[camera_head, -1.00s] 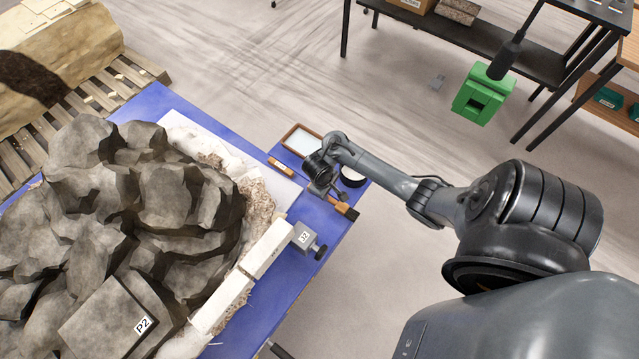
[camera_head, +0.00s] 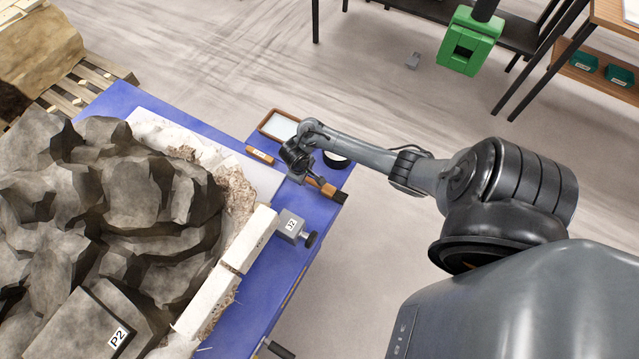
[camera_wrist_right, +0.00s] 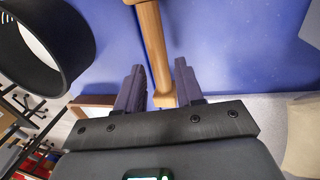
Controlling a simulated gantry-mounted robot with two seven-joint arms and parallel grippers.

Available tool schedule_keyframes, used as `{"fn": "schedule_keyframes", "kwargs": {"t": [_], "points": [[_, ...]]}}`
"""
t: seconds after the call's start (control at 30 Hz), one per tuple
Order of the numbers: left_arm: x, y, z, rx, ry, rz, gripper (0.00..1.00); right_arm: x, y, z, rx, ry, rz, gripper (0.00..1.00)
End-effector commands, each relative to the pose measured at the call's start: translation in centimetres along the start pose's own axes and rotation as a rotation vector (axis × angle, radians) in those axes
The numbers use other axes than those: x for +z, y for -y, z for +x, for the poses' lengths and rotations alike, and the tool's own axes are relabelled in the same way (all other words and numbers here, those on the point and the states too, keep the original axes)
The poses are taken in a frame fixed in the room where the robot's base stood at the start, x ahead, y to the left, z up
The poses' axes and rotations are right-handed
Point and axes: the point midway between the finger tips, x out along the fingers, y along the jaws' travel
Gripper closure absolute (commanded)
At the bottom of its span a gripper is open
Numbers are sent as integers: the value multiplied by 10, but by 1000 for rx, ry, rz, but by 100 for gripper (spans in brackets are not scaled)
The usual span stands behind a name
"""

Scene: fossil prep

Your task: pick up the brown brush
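The brown brush (camera_head: 328,190) lies on the blue table near its right edge, with a dark end toward the edge. In the right wrist view its light wooden handle (camera_wrist_right: 154,45) runs down between the fingers. My right gripper (camera_wrist_right: 160,68) is open, one finger on each side of the handle, with a gap visible at each side near the tips. In the head view my right gripper (camera_head: 306,176) is small and partly hidden by its own wrist, just beside the brush. My left gripper is not in view.
A black ring (camera_wrist_right: 45,40) stands close to the right gripper. A wood-framed tray (camera_head: 279,125) and a small wooden-handled item (camera_head: 260,155) lie nearby. A grey clamp block (camera_head: 291,226) and the rock-filled white jacket (camera_head: 250,240) are on the near side.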

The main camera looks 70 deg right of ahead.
Motion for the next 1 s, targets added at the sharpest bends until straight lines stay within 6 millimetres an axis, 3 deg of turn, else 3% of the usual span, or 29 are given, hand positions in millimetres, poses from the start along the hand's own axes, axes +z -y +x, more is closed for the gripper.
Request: {"fn": "schedule_keyframes", "kwargs": {"t": [0.03,0.17,0.47,0.5,0.73,1.0], "points": [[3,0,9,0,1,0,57,0,0,11,2,1,0,63],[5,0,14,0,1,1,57,0,0,22,1,0,1,63],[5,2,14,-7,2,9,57,0,0,24,1,0,0,63],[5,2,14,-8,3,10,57,0,0,24,1,0,0,65],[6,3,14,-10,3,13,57,0,0,24,1,0,0,100],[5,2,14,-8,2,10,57,0,0,24,1,0,1,100]]}}
